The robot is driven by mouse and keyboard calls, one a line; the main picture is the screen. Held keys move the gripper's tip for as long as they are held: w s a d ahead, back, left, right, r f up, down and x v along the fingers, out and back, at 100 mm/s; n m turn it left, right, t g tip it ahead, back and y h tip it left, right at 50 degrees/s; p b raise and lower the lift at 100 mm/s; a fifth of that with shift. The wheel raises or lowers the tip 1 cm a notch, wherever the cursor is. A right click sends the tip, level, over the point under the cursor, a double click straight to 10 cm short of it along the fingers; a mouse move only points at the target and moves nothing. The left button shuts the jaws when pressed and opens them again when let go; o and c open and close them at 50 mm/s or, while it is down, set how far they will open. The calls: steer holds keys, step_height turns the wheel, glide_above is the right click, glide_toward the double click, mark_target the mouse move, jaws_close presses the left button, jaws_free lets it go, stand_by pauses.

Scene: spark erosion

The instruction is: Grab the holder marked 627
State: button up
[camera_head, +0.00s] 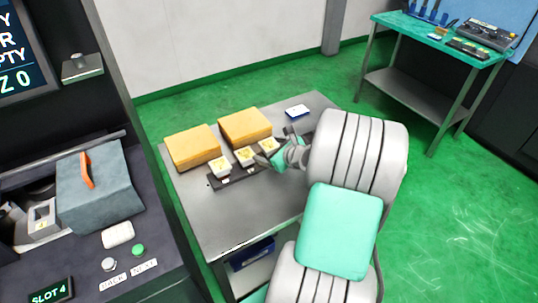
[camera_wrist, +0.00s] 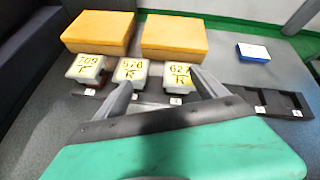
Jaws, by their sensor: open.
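The holder marked 627 (camera_wrist: 180,77) is a pale block with a yellow top, rightmost of three in the wrist view. In the head view it is the right one (camera_head: 268,145), by my gripper (camera_head: 276,150). My gripper (camera_wrist: 161,80) is open and empty. Its right finger is just right of the 627 holder; its left finger overlaps the front of the middle holder (camera_wrist: 131,70), which seems to read 526. The left holder (camera_wrist: 87,68) reads 709. The fingers' depth relative to the 627 holder is hard to tell.
The holders stand in a dark slotted rack (camera_wrist: 249,97), with empty slots to the right. Two orange-yellow boxes (camera_head: 194,147) (camera_head: 245,125) stand close behind. A blue-and-white box (camera_head: 298,111) lies at the back right of the grey table (camera_head: 240,219). The table's front is clear.

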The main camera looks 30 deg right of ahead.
mark_target(269, 144)
steer(key=w+d+f+m, duration=0.1)
steer(key=w, duration=0.1)
steer(key=w+d+f+m, duration=0.1)
steer(key=w+f, duration=0.1)
steer(key=w+d+f+m+t, duration=0.1)
steer(key=w+m, duration=0.1)
steer(key=shift+d+f+h, duration=0.4)
steer(key=shift+c, duration=0.3)
steer(key=c, duration=1.7)
steer(key=shift+r, duration=0.1)
jaws_close()
steer(key=shift+r, duration=0.1)
